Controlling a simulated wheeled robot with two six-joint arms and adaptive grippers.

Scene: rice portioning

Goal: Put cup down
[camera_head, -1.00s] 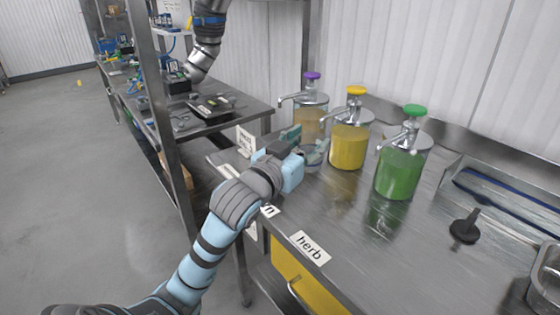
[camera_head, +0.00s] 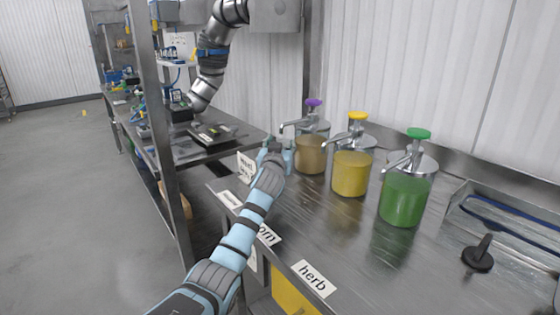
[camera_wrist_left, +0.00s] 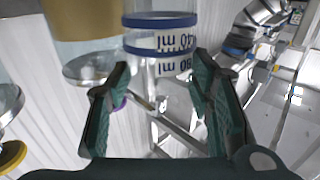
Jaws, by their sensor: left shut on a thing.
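A clear measuring cup (camera_wrist_left: 160,72) with blue bands and ml marks shows between the green fingers of my left gripper (camera_wrist_left: 162,88) in the left wrist view. The fingers are shut on it. In the head view my left gripper (camera_head: 275,153) is at the far left end of the steel counter (camera_head: 335,235), just left of the purple-topped dispenser (camera_head: 311,155). The cup is hidden there behind my wrist, so I cannot tell whether it touches the counter. My right gripper is not in view.
A yellow-topped dispenser (camera_head: 351,172) and a green-topped one (camera_head: 406,198) stand to the right. A black-handled object (camera_head: 478,254) is at the right. The middle of the counter is clear. A grey arm (camera_head: 211,68) hangs over the back bench.

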